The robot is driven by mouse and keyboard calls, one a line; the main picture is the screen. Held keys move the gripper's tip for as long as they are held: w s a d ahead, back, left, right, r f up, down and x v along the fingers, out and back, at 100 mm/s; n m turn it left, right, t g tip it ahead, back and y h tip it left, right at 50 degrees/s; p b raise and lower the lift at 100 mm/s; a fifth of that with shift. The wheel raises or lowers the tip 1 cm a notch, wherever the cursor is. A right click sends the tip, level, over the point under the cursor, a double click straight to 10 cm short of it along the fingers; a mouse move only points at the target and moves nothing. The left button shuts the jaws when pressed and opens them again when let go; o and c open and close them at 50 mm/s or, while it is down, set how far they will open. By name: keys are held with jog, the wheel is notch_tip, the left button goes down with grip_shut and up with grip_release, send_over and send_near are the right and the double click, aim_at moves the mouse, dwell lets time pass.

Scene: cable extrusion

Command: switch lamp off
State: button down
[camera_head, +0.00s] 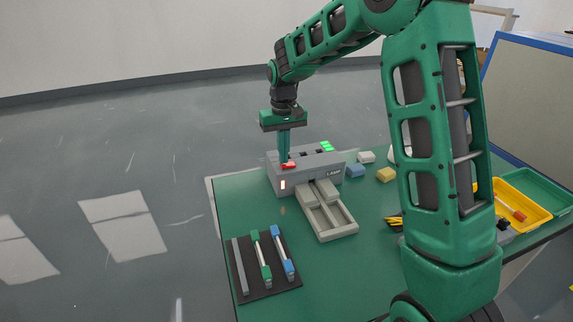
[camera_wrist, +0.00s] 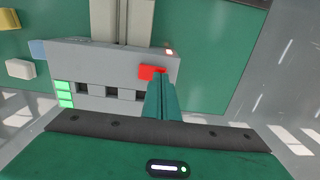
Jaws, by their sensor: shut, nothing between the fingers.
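A grey box marked LAMP (camera_head: 334,174) stands at the back left of the green table. A red button (camera_head: 288,165) is on its top near the left end; it also shows in the wrist view (camera_wrist: 151,72). A small light on the box's front face (camera_head: 283,185) glows orange-white. Green pads (camera_head: 326,146) are at the other end of the box top. My gripper (camera_head: 284,158) is shut and empty, pointing down with its fingertips at the red button. In the wrist view the fingers (camera_wrist: 160,80) overlap the button's edge; I cannot tell whether they touch it.
A grey slotted tray (camera_head: 353,231) adjoins the box's front. A dark mat (camera_head: 245,293) with several rods lies at the front left. Blue (camera_head: 355,171), yellow (camera_head: 386,175) and white (camera_head: 366,157) blocks sit right of the box. A yellow bin (camera_head: 541,213) is far right.

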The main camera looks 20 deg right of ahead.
jog(key=shift+f, duration=0.4)
jog(key=shift+r, duration=0.1)
notch_tip(320, 180, up, 7)
dwell(1.1)
dwell(0.3)
jog(key=s+d+r+m, duration=0.2)
jog(key=s+d+r, duration=0.2)
jog(key=s+d, duration=0.65)
jog(key=s+d+f+m, duration=0.1)
jog(key=s+d, duration=0.1)
jog(key=s, duration=0.8)
jog(key=s+d+f+m, duration=0.2)
jog(key=s, duration=0.8)
jog(key=s+d+f+m, duration=0.1)
jog(key=s+d, duration=0.1)
jog(key=s, duration=0.8)
jog(key=shift+s+d+f, duration=0.15)
jog(key=shift+s+d, duration=0.25)
